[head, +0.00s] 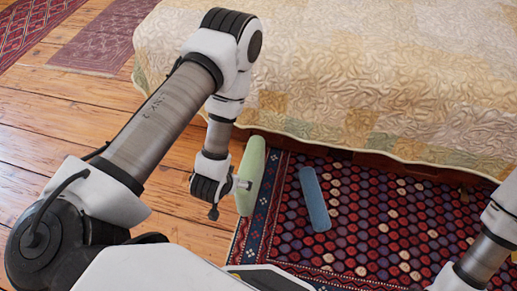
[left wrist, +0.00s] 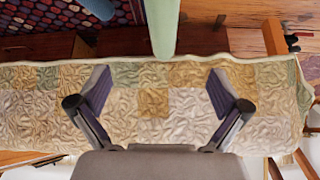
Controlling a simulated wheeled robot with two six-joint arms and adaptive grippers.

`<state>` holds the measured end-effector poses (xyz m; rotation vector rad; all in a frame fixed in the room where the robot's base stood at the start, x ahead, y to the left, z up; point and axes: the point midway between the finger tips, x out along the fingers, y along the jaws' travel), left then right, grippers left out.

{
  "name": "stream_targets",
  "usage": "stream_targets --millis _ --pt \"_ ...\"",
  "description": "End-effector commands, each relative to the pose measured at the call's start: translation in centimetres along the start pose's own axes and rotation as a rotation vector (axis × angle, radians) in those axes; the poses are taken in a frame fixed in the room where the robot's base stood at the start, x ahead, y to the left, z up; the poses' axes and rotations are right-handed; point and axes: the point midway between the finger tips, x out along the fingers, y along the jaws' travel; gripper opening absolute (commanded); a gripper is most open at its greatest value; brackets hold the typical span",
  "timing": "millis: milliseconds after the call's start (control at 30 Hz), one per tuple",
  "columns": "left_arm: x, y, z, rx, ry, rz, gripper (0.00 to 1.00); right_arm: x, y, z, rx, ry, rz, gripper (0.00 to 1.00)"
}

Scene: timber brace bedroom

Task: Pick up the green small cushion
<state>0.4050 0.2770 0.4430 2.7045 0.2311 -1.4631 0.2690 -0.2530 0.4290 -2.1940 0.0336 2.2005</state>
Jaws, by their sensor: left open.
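The green small cushion (head: 251,176) shows in the head view as a pale green, narrow, upright-looking shape, just right of my left wrist, by the edge of the patterned rug. In the left wrist view the cushion (left wrist: 162,24) reaches down from the top edge, near the middle. My left gripper (left wrist: 160,92) is open, its two dark fingers wide apart with nothing between them. The cushion's lower end lies above the fingertips in that picture. In the head view my left gripper's fingers are hard to make out. My right gripper is out of view; only part of its arm shows.
A blue oblong object (head: 314,198) lies on the patterned rug (head: 365,225), right of the cushion. A bed with a patchwork quilt (head: 340,75) stands behind them. Bare wooden floor (head: 60,130) is at the left, with red rugs at the far left.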

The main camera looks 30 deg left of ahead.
Motion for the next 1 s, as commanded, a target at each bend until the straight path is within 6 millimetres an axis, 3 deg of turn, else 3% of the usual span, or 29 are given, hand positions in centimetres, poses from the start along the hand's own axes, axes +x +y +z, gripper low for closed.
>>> stream_targets --millis 33,100,200,300,567,833,1000 --pt "5.5 0.0 1.8 -0.011 0.070 -0.006 1.00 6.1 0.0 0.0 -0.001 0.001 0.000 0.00" --pt "9.0 -0.2 1.6 -0.027 0.173 -0.017 1.00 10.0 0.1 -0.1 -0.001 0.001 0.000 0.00" --pt "12.8 -0.4 1.2 -0.046 0.310 -0.029 1.00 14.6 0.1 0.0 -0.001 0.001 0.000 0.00" --pt "15.0 -0.5 0.6 -0.058 0.413 -0.038 1.00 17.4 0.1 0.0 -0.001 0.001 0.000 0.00" --pt "17.0 -0.8 -1.1 -0.069 0.495 -0.045 1.00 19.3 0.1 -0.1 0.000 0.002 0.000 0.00" --pt "21.3 -0.5 -2.6 -0.067 0.493 -0.044 1.00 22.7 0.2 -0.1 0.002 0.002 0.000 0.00" --pt "22.5 -0.7 -3.9 -0.066 0.490 -0.045 1.00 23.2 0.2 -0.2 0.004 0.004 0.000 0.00"
